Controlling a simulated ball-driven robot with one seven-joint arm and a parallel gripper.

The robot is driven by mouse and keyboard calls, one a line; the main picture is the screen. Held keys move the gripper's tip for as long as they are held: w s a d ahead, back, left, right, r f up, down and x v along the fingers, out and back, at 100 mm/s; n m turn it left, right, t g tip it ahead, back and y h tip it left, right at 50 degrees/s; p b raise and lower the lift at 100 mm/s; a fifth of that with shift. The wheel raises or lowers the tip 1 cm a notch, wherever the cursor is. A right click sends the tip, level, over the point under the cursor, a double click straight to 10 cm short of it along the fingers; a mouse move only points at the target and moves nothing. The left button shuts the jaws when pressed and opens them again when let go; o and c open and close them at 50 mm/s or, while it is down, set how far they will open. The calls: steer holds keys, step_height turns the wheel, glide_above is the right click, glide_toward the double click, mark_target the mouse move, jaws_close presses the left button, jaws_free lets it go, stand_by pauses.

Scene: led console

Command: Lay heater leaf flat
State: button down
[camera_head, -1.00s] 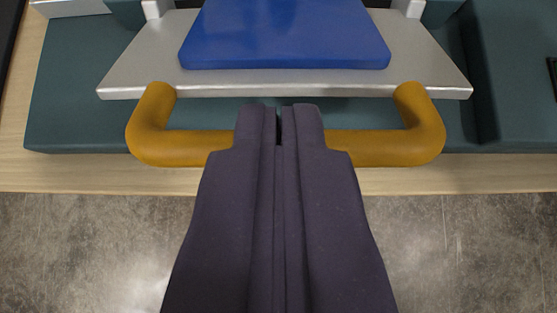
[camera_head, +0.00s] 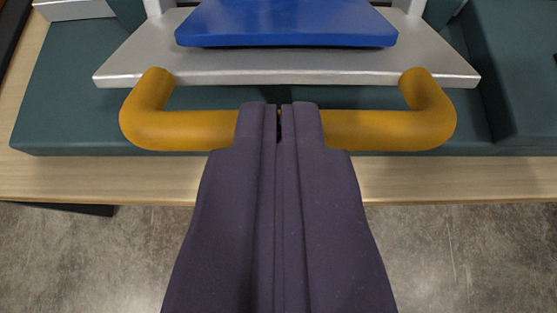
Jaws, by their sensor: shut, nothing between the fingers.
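The heater leaf appears to be the silver plate (camera_head: 280,66) at the top of the view, with a blue pad (camera_head: 285,24) on it. A thick orange U-shaped handle (camera_head: 395,130) is joined to the plate's near edge. My gripper (camera_head: 279,108) is shut and empty, with its dark fingers over the middle of the handle's bar and hiding that part. I cannot tell whether the fingers touch the bar. The plate's far end is out of view, and its tilt is hard to judge.
A dark teal console body (camera_head: 60,100) lies under and beside the plate, with a raised teal block (camera_head: 515,70) at the right. A pale wooden edge (camera_head: 100,178) runs along the front. Bare grey floor (camera_head: 480,250) lies nearer.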

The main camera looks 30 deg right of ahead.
step_height(320, 180, down, 8)
steer(key=s+t+h+b, duration=0.1)
steer(key=b, duration=0.7)
steer(key=shift+s+a+r, duration=0.2)
steer(key=shift+a+r, duration=0.05)
steer(key=shift+a, duration=0.2)
steer(key=shift+r, duration=0.1)
